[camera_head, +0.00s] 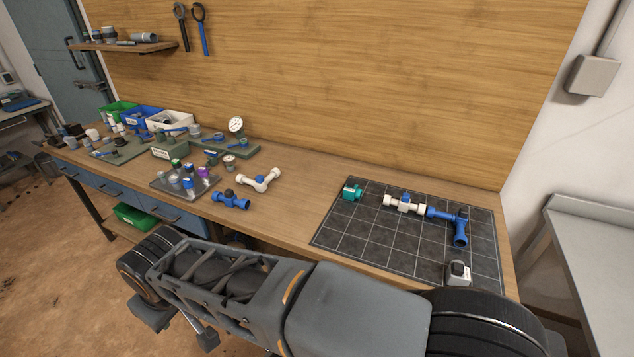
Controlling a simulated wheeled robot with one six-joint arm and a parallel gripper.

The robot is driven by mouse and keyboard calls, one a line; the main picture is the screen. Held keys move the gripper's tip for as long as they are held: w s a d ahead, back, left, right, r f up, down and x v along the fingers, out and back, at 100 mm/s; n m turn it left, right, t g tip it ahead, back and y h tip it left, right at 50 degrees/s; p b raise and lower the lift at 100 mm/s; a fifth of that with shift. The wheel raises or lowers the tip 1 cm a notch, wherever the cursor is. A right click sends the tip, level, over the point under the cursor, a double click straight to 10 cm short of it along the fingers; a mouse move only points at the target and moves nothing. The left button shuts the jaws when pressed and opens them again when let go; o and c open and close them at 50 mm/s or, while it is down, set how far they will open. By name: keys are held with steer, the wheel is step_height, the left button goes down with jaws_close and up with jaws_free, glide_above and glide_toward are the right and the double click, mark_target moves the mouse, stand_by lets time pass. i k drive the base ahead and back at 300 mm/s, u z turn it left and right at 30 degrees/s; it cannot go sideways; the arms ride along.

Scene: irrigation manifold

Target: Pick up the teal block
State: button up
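The teal block (352,190) sits upright on the dark gridded mat (352,243), at its far left corner. It is small, with a lighter patch on its front and a darker top. Nothing touches it, and its visible sides are unobstructed. My gripper is not in view, so its state and its distance from the block do not show.
On the mat, a white valve fitting (404,203) and blue pipe pieces (459,227) lie right of the block; a grey device (458,273) is near the front. White (258,180) and blue (231,200) fittings lie left of the mat. A wooden wall stands behind.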

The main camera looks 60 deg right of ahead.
mark_target(351, 192)
steer(key=i, duration=0.6)
steer(key=z, duration=3)
steer(key=i, duration=0.5)
steer(key=u, duration=0.05)
